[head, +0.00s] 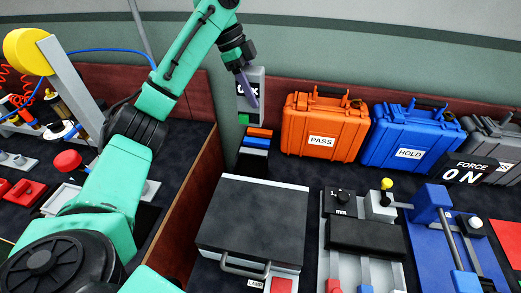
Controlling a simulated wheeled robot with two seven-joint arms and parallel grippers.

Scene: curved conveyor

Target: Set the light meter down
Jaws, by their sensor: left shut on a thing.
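My left arm reaches from the lower left up to the top middle in the head view. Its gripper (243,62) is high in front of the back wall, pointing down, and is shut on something. A slim dark purple piece (249,90) extends below the gripper; I cannot tell whether it is a finger or part of the held thing. Right behind it is a grey upright panel (257,107) with a dark, partly covered display and a green patch. I cannot tell for certain which of these is the light meter. My right gripper is out of view.
A large grey case (253,215) lies in front. Orange PASS (322,127) and blue HOLD (412,138) cases stand behind. Stacked coloured blocks (256,142) stand below the panel. A FORCE display (470,170) and blue fixture (440,225) are at right. A brown partition (205,185) runs left of the case.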

